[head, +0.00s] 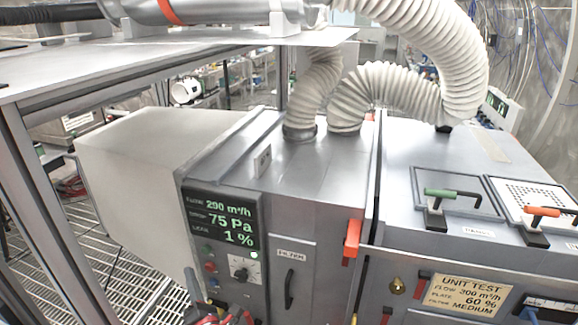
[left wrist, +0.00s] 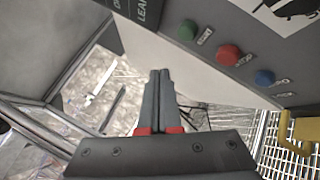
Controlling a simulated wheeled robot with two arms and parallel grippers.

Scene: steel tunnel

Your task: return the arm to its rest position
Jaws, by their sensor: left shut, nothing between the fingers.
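My left gripper (head: 190,272) shows at the bottom of the head view, in front of the machine's control panel (head: 225,240). Only its grey fingers and some red parts show there; the rest of the arm is cut off by the frame edge. In the left wrist view the two fingers (left wrist: 160,75) lie together, shut and empty. Green, red and blue buttons (left wrist: 228,54) on the panel are beyond and to the right of the fingertips, apart from them. My right gripper is not in view.
The grey filter machine (head: 330,215) fills the middle and right, with a display, a filter door (head: 291,270) and lids with green (head: 440,192) and orange handles. White hoses (head: 400,90) rise from its top. A steel table (head: 85,75) stands at left above grating floor (head: 90,240).

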